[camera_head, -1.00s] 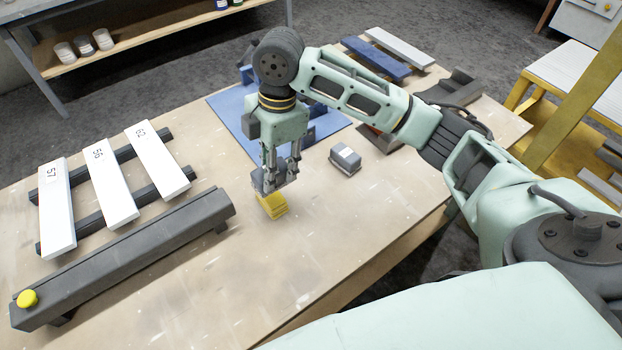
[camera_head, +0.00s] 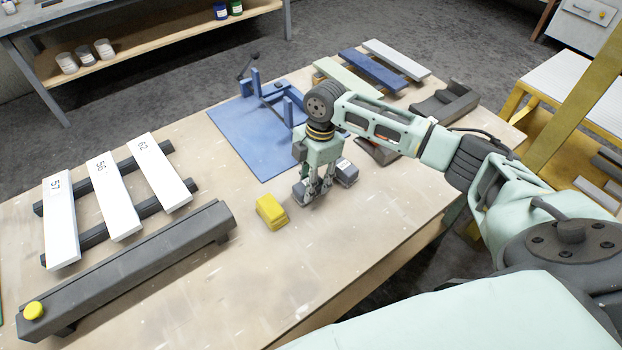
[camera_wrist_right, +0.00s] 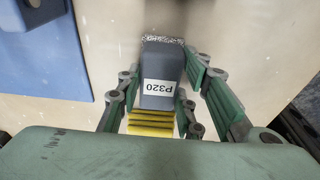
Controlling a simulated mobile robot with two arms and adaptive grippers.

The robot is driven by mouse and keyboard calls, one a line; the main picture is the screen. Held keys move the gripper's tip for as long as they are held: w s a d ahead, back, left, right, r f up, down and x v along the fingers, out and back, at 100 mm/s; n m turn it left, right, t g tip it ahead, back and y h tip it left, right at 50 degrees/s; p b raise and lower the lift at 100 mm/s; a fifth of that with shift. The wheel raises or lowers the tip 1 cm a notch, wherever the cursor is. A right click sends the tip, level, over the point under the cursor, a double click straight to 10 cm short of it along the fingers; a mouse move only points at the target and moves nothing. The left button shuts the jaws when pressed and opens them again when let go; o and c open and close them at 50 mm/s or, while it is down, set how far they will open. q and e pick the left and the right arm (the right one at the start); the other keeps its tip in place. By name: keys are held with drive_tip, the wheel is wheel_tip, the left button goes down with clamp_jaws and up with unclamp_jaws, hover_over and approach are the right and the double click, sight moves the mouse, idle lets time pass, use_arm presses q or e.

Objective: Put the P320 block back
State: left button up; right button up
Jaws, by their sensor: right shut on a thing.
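The P320 block is grey with a white label and a gritty end. In the right wrist view the P320 block (camera_wrist_right: 162,62) sits between the two fingers. In the head view my right gripper (camera_head: 314,196) is shut on it, low over the table, and the fingers partly hide it. I cannot tell whether it touches the table. A yellow block (camera_head: 271,212) stands on the table just left of the gripper; it also shows, streaked, in the wrist view (camera_wrist_right: 150,123). My left gripper is not in view.
A blue mat (camera_head: 237,140) with a blue fixture lies behind the gripper. White boards (camera_head: 115,200) rest on dark rails at left, behind a long dark bar (camera_head: 130,268) with a yellow knob. Coloured boards (camera_head: 375,66) lie at the back. The front middle of the table is bare.

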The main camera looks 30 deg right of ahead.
drive_tip(key=shift+f, duration=0.15)
drive_tip(key=o, duration=1.1)
drive_tip(key=r, duration=0.4)
drive_tip(key=d+r+b, duration=0.1)
drive_tip(key=r, duration=0.7)
drive_tip(key=shift+w+d+r+b, duration=0.1)
drive_tip(key=shift+w+d+b, duration=0.05)
drive_tip(key=shift+d+b, duration=0.25)
